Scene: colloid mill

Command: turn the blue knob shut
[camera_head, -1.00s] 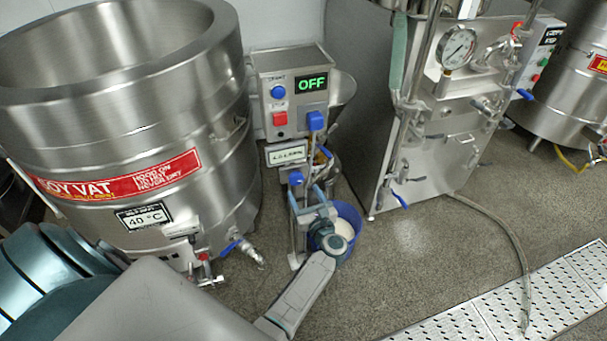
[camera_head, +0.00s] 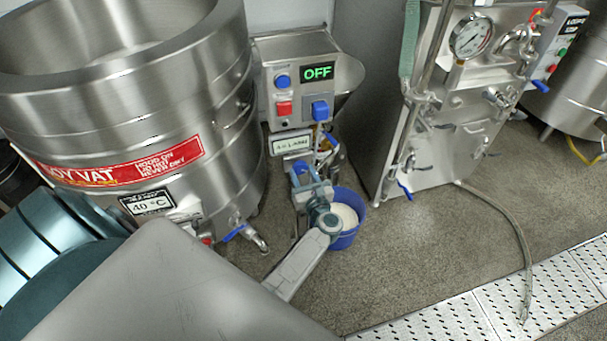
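A blue knob (camera_head: 300,168) sits low on the front of the colloid mill, just under a white label plate (camera_head: 292,144). My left gripper (camera_head: 303,179) reaches up from below, its fingers at the knob and partly covering it. From this far I cannot tell whether the fingers grip the knob or only stand around it. The mill's control box (camera_head: 297,80) shows a green OFF. My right gripper is not in view.
A blue bucket (camera_head: 356,229) with pale contents stands on the floor just right of my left wrist. The large steel soy vat (camera_head: 90,130) is at left, with a blue-handled outlet valve (camera_head: 236,232). A steel machine (camera_head: 440,150) stands at right.

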